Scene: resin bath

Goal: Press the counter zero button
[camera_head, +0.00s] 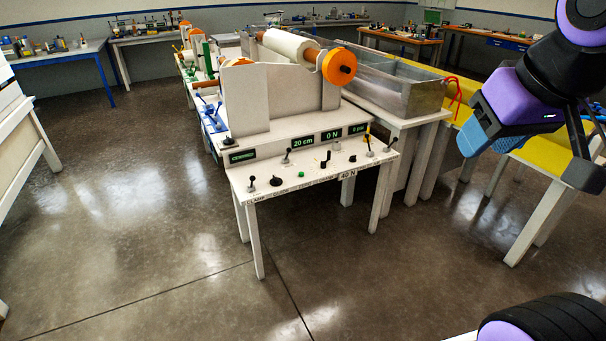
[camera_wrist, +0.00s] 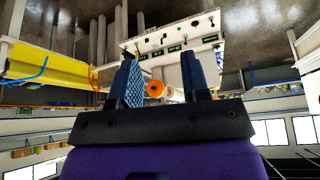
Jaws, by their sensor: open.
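The machine's white control panel (camera_head: 300,175) stands mid-view on a white table. The labels are too small to tell which is the counter zero button. Green-lit displays (camera_head: 332,134) sit above the controls, one reading 0 N. The panel also shows, upside down, in the wrist view (camera_wrist: 172,36). My gripper (camera_wrist: 158,58) is open and empty, with the panel beyond its fingers. In the head view my arm is at the upper right, apart from the panel.
An orange-ended white roll (camera_head: 292,46) lies on the machine. A grey metal tank (camera_head: 400,90) stands behind it to the right, beside a yellow-topped table (camera_head: 540,150). The floor (camera_head: 390,270) in front of the panel is clear. Workbenches line the back wall.

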